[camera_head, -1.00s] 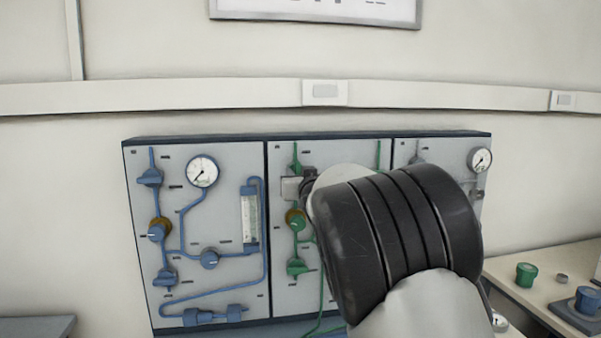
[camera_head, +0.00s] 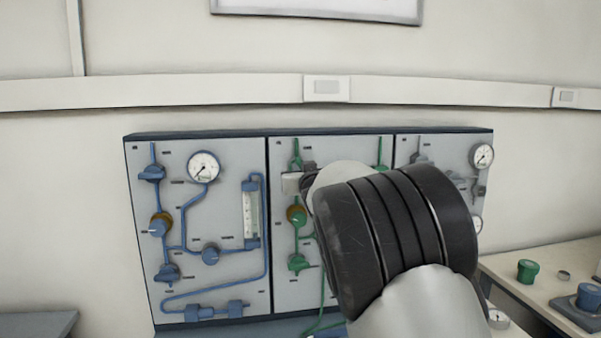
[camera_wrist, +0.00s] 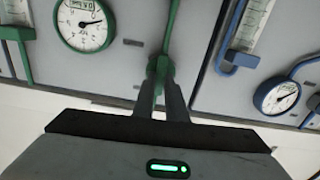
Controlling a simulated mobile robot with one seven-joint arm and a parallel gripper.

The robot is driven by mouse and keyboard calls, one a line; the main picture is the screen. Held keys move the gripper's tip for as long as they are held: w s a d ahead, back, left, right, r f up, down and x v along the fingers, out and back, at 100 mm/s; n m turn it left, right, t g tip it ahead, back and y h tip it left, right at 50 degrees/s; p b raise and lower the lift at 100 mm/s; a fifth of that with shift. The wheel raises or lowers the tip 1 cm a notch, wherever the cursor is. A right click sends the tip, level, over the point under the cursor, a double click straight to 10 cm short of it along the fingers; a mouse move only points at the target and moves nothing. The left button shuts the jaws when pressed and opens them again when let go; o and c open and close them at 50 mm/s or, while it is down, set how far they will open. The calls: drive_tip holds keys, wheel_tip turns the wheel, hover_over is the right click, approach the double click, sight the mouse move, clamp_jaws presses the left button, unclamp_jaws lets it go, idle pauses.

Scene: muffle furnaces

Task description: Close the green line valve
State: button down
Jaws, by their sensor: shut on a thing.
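The green line runs down the middle panel (camera_head: 283,255). Its upper green valve (camera_head: 297,163) is at the top of that line, partly behind my gripper (camera_head: 293,182). In the wrist view the green valve handle (camera_wrist: 158,66) sits between the two dark fingers of my gripper (camera_wrist: 160,88), which is shut on it. The handle there lies roughly in line with the green pipe. A lower green valve (camera_head: 298,262) and a green knob on a brass collar (camera_head: 297,215) stand clear of the gripper. My wrist hides much of the middle panel's right side.
The left panel carries blue valves, a gauge (camera_head: 203,166) and a flowmeter (camera_head: 250,215). A grey-line panel with a gauge (camera_head: 482,156) is at right, partly hidden by my arm. A bench (camera_head: 510,272) at right holds a green knob (camera_head: 527,271).

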drive_tip(key=shift+s+a+f+n+b, duration=0.1)
drive_tip(key=shift+n+b, duration=1.85)
drive_tip(key=shift+n, duration=0.9)
drive_tip(key=shift+w+a+f+n+b, duration=0.15)
drive_tip(key=shift+n+b, duration=1.75)
drive_tip(key=shift+n, duration=1)
drive_tip(key=shift+s+a+f+n+b, duration=0.1)
drive_tip(key=shift+s+n+b, duration=0.05)
drive_tip(key=shift+n+b, duration=2.25)
drive_tip(key=shift+n+p, duration=0.45)
drive_tip(key=shift+n, duration=0.2)
drive_tip(key=c, duration=1.8)
unclamp_jaws()
